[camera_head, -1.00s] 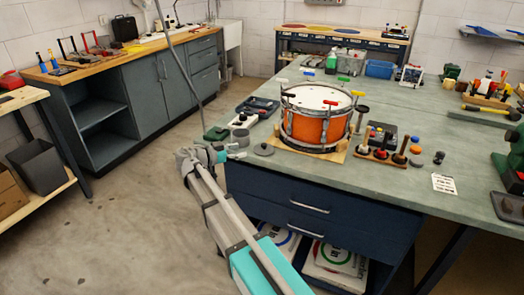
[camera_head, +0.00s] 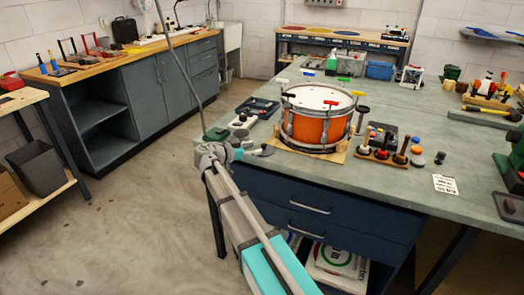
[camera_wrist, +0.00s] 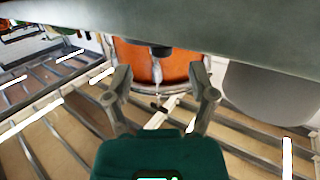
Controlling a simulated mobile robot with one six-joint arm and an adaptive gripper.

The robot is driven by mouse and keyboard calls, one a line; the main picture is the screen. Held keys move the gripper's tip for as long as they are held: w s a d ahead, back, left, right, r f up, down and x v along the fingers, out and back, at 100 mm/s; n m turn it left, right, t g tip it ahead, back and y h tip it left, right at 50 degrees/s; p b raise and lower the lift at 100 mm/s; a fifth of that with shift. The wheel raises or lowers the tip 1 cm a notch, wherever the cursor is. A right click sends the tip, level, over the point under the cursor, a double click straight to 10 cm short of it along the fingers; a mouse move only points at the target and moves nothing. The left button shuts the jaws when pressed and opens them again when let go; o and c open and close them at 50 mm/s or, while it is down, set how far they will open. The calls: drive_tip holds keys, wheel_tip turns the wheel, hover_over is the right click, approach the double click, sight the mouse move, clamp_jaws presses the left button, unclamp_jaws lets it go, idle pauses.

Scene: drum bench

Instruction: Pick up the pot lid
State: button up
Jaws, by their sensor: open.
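The pot lid (camera_head: 266,151) is a small dark grey disc lying on the bench top at its near-left corner, left of the drum. My gripper (camera_head: 246,150) is at the bench edge, just left of the lid, and partly overlaps it in the head view. In the wrist view, which looks upside down, my gripper (camera_wrist: 159,72) is open with its two fingers apart and nothing between them. A dark low shape, apparently the lid (camera_wrist: 150,47), shows beyond the fingertips against the drum. Whether a finger touches it is unclear.
An orange drum (camera_head: 306,130) stands on a wooden base right of the lid. Grey objects (camera_head: 241,122), a green item (camera_head: 216,133) and a dark tray (camera_head: 258,107) lie behind my gripper. A wooden rack of tools (camera_head: 385,155) stands right of the drum.

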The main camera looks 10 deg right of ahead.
sight(264, 144)
drive_tip(key=shift+b+x, duration=0.45)
drive_tip(key=shift+x, duration=2)
drive_tip(key=shift+w+f, duration=0.1)
drive_tip(key=shift+a, duration=0.1)
drive_tip(key=shift+c, duration=0.3)
clamp_jaws()
wheel_tip(264, 144, up, 3)
drive_tip(key=p, duration=0.3)
drive_tip(key=s+d+r+p, duration=0.1)
drive_tip(key=s+r+p, duration=0.9)
drive_tip(key=s, duration=0.4)
drive_tip(key=shift+d, duration=0.15)
